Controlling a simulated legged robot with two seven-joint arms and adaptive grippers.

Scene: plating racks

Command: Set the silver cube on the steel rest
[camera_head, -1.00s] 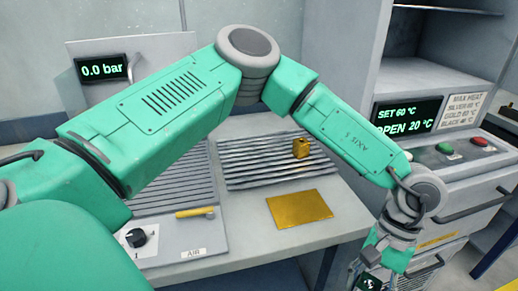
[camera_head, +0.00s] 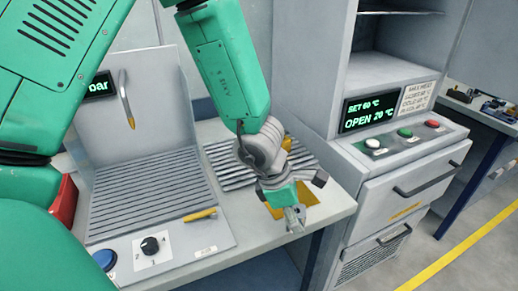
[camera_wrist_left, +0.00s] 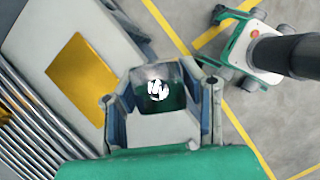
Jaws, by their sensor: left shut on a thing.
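My left gripper (camera_head: 291,207) is shut on the silver cube (camera_head: 294,218), at the front right edge of the bench. In the left wrist view the cube (camera_wrist_left: 158,90) shows a mirror-like face with white glints between the two fingers (camera_wrist_left: 160,108). The ribbed steel rest (camera_head: 232,172) lies on the bench behind the gripper, partly hidden by my arm. Its bars (camera_wrist_left: 30,110) also show at the left of the wrist view. My right gripper is in neither view.
A gold cube (camera_head: 287,143) stands at the rest's far side. A gold plate (camera_wrist_left: 82,78) lies on the bench beside the gripper, partly hidden in the head view. A ribbed air station (camera_head: 150,195) is at left. An oven unit with drawers (camera_head: 405,185) stands at right.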

